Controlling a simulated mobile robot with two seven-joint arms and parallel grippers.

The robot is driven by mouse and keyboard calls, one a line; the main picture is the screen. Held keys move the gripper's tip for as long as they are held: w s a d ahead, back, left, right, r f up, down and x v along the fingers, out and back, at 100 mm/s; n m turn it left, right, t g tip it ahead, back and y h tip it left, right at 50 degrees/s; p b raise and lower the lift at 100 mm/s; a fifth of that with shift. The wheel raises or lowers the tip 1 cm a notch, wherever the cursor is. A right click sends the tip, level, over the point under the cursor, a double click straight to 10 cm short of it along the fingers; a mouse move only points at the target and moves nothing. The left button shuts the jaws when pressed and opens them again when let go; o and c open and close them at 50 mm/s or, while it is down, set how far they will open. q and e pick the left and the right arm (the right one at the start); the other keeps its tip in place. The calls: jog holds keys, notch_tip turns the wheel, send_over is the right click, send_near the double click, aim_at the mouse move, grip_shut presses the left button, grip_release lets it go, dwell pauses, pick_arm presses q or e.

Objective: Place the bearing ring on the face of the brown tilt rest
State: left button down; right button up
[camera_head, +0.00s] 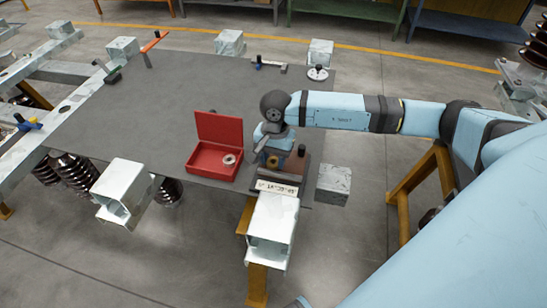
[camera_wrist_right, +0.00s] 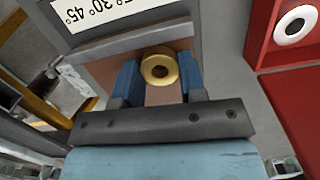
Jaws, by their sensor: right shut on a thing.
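A brass bearing ring (camera_wrist_right: 159,72) sits between the blue fingers of my right gripper (camera_wrist_right: 160,82) in the right wrist view, and the gripper is shut on it. In the head view the right gripper (camera_head: 273,158) points down at the tilt rest, with the small ring (camera_head: 272,163) at its tip. The tilt rest shows its brown face (camera_wrist_right: 178,46) right behind the ring, with a grey ledge and an angle scale (camera_head: 275,188) at its front. I cannot tell whether the ring touches the face. My left gripper is not in view.
An open red box (camera_head: 213,172) stands left of the tilt rest, holding a pale ring (camera_head: 229,160). The box also shows in the right wrist view (camera_wrist_right: 298,100). A dark-knobbed piece (camera_head: 301,150) is close right of the gripper. The grey table (camera_head: 150,110) is mostly clear to the left.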

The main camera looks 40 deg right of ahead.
aim_at(275, 157)
jog(key=o, duration=1)
jog(key=shift+f, duration=0.1)
jog(key=shift+c, duration=0.2)
notch_tip(275, 157, up, 12)
jog(key=d, duration=0.1)
jog(key=shift+w+p, duration=0.35)
jog(key=shift+w, duration=0.05)
jog(key=shift+d, duration=0.1)
